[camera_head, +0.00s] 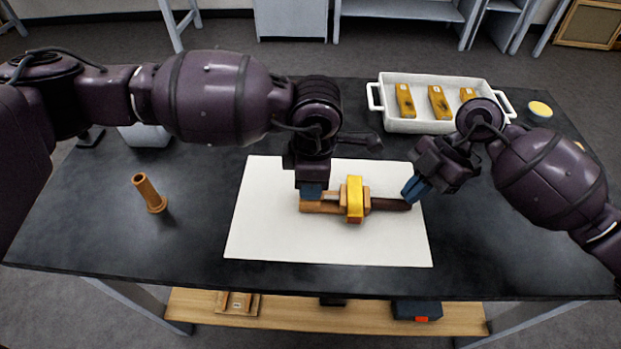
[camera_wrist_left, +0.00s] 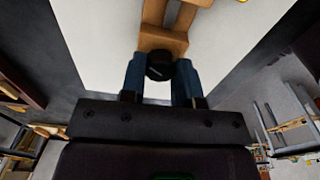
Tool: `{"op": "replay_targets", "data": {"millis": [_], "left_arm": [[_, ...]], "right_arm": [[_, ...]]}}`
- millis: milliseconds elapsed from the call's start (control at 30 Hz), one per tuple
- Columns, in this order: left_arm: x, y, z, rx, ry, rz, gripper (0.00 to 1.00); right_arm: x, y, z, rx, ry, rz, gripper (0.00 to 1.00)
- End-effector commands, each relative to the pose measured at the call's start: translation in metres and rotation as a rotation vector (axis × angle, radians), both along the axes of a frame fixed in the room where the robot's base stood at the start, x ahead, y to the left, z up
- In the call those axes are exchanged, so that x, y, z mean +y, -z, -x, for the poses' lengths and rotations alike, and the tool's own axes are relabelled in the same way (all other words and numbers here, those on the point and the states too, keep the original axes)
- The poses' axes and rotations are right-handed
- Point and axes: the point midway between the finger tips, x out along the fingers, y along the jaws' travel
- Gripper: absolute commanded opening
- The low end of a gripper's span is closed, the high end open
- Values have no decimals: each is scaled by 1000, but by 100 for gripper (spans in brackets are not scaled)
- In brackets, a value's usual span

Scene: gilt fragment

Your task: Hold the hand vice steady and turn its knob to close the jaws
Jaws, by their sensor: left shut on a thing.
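The hand vice (camera_head: 330,208) lies on a white sheet, with a light brown body and a dark handle (camera_head: 390,204) pointing right. An upright yellow piece (camera_head: 355,200) stands at its jaws; I cannot tell whether they touch it. My left gripper (camera_head: 311,190) is at the vice's left end. In the left wrist view its blue fingers (camera_wrist_left: 160,80) are shut on the black knob (camera_wrist_left: 158,66), below the brown frame. My right gripper (camera_head: 415,190) has its blue fingertips at the handle's right end; whether they grip it is unclear. The knob is hidden in the head view.
A white tray (camera_head: 400,126) with several yellow-brown pieces stands at the back right. A round yellow-topped dish (camera_head: 540,109) is at far right. The white sheet (camera_head: 270,240) is clear in front.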

Motion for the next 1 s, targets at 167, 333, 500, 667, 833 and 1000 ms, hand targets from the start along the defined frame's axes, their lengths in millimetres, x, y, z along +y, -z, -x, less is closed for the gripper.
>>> {"op": "replay_targets", "data": {"millis": [167, 333, 500, 667, 833, 1000], "left_arm": [[-3, 1, 1, 4, 115, 7, 6], [-3, 1, 1, 6, 184, 7, 6], [-3, 0, 1, 7, 221, 7, 6], [-3, 0, 1, 7, 233, 8, 6], [-3, 0, 1, 6, 234, 8, 6], [-3, 0, 1, 6, 233, 8, 32]], "right_arm": [[2, 2, 1, 4, -3, -5, 0], [2, 2, 2, 4, -3, -5, 0], [3, 2, 2, 4, -3, -5, 0], [3, 2, 2, 4, -4, -5, 0], [3, 2, 2, 4, -4, -6, 0], [3, 2, 2, 4, -4, -6, 0]]}}
